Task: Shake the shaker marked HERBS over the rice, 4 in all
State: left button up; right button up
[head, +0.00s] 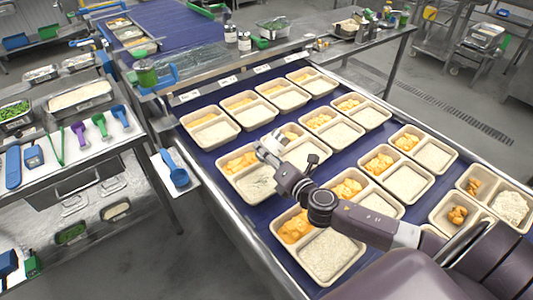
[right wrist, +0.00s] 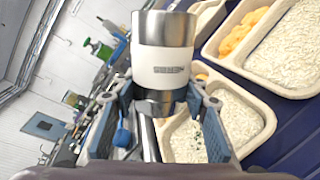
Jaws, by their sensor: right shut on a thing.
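My right gripper (head: 273,148) reaches over a two-compartment tray (head: 222,178) on the blue belt. In the right wrist view its fingers (right wrist: 163,100) are shut around a steel shaker (right wrist: 163,30) with a white label. The tray below holds orange pieces (head: 241,162) in one compartment and white rice (head: 260,181) in the other. Green specks show on this rice in the right wrist view (right wrist: 187,140). My left gripper is not in view.
Several similar trays with orange pieces and rice stand in rows on the belt (head: 190,150). Two small labelled containers (head: 244,41) stand on the shelf behind. A side table (head: 75,160) at left holds coloured scoops.

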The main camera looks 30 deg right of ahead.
jog(key=shift+r, duration=0.55)
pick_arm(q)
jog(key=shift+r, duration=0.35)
pick_arm(e)
jog(key=shift+f, duration=0.2)
notch_tip(320, 180, down, 3)
jog(key=b, duration=0.3)
jog(key=shift+f, duration=0.1)
pick_arm(q)
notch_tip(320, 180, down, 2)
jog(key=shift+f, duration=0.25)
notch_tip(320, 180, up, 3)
jog(key=p, duration=0.3)
pick_arm(e)
notch_tip(320, 180, up, 3)
jog(key=shift+r, duration=0.2)
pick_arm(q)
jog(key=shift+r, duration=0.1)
